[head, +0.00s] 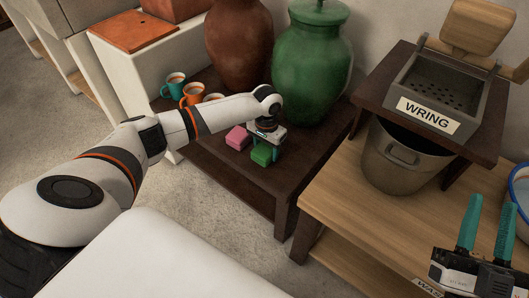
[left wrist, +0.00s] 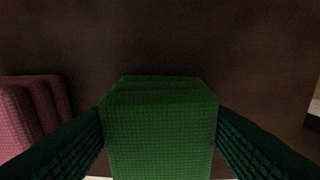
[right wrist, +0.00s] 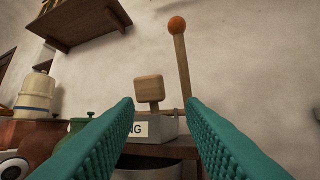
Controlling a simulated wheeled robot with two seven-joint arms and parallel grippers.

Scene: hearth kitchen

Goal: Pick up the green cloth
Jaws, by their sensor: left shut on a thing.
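The green cloth (head: 262,154) is a small folded block at the front of the dark low table (head: 245,185). In the left wrist view the green cloth (left wrist: 160,125) fills the space between my left gripper's teal fingers. My left gripper (head: 264,145) is shut on it, and the fingers touch both its sides. I cannot tell whether the cloth rests on the table or is slightly raised. My right gripper (head: 487,225) is open and empty at the lower right, over the wooden bench. Its spread fingers also show in the right wrist view (right wrist: 160,130).
A pink cloth (head: 238,137) lies just left of the green one. Several mugs (head: 192,94), a brown jar (head: 238,45) and a green jar (head: 312,65) stand behind. A wringer box labelled WRING (head: 442,90) and a metal bucket (head: 400,158) are at right.

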